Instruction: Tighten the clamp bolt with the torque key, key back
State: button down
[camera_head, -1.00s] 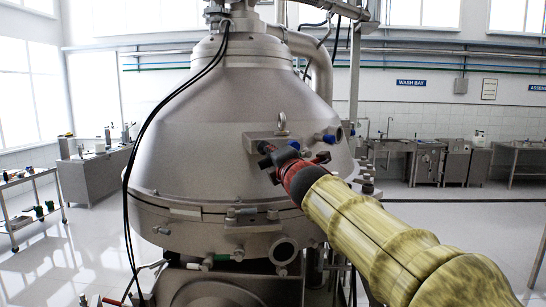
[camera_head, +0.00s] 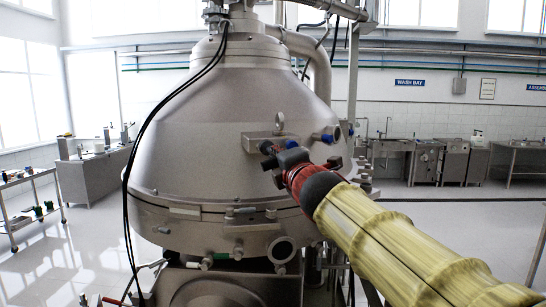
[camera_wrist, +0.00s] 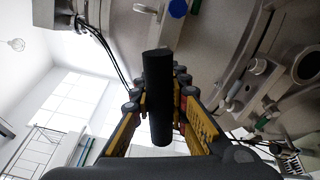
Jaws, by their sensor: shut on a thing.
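My gripper (camera_head: 282,160) is in front of the separator's cone, by a grey bracket (camera_head: 256,138). In the wrist view its yellow-sided fingers (camera_wrist: 160,112) are shut on a black cylindrical handle (camera_wrist: 158,75), which looks like the torque key. The key's working end is hidden. In the head view the held key cannot be clearly told from the dark fingers. The steel separator (camera_head: 215,120) has clamp fittings (camera_head: 245,211) along its rim; I cannot tell which is the clamp bolt.
Blue-capped parts (camera_head: 328,138) stick out at the bracket, close to my gripper. A ring-shaped port (camera_head: 282,250) and pipe fittings lie below. Black cables (camera_head: 132,190) hang down the left side. A trolley (camera_head: 32,210) stands far left; the floor between is clear.

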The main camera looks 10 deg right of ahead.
jog(key=shift+w+f, duration=0.35)
jog(key=shift+f, duration=0.15)
jog(key=shift+s+r, duration=0.2)
jog(key=shift+s, duration=0.05)
jog(key=s+p, duration=0.4)
jog(key=s, duration=0.9)
jog(key=shift+s+d, duration=0.15)
jog(key=shift+s, duration=0.25)
